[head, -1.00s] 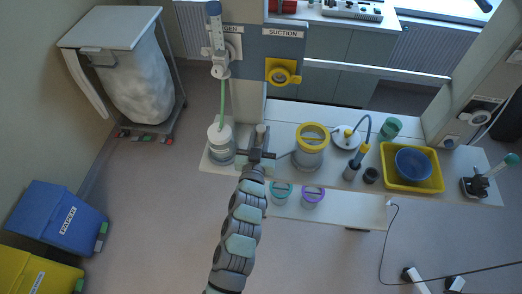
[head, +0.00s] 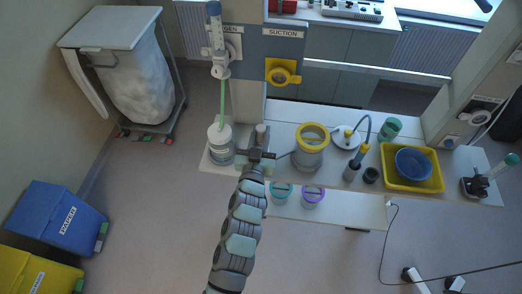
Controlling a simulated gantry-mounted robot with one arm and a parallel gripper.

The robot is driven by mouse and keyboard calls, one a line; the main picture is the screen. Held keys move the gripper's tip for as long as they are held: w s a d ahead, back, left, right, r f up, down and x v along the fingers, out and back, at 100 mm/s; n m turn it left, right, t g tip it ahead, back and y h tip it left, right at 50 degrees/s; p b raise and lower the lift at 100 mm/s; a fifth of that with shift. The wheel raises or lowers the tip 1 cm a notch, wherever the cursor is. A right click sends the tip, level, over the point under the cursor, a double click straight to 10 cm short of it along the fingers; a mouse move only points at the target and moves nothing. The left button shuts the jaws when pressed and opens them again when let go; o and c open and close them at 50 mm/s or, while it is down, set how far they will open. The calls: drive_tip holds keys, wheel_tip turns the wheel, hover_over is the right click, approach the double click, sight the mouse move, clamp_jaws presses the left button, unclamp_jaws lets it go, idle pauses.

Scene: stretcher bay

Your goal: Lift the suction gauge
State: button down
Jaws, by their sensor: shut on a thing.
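My gripper (head: 257,153) is at the left part of the white shelf, between the clear jar with green tubing and the yellow-lidded jar. It is shut on a small grey upright piece (head: 261,132), which appears to be the suction gauge. The jaws and wrist hide much of it, and its dial does not show. A thin dark stem points right from the gripper toward the yellow-lidded jar. I cannot tell whether the held piece is clear of the shelf. A yellow fitting (head: 283,72) sits on the wall panel below the SUCTION label.
The clear jar (head: 221,148) stands close on the left, the yellow-lidded jar (head: 311,152) close on the right. A yellow tray (head: 434,181) with a blue bowl (head: 413,163) is farther right. Two lidded cups, teal (head: 281,195) and purple (head: 312,197), stand in front.

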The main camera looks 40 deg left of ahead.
sight(261, 127)
drive_tip(key=shift+r, duration=0.15)
drive_tip(key=shift+r+p, duration=0.95)
drive_tip(key=shift+r, duration=0.95)
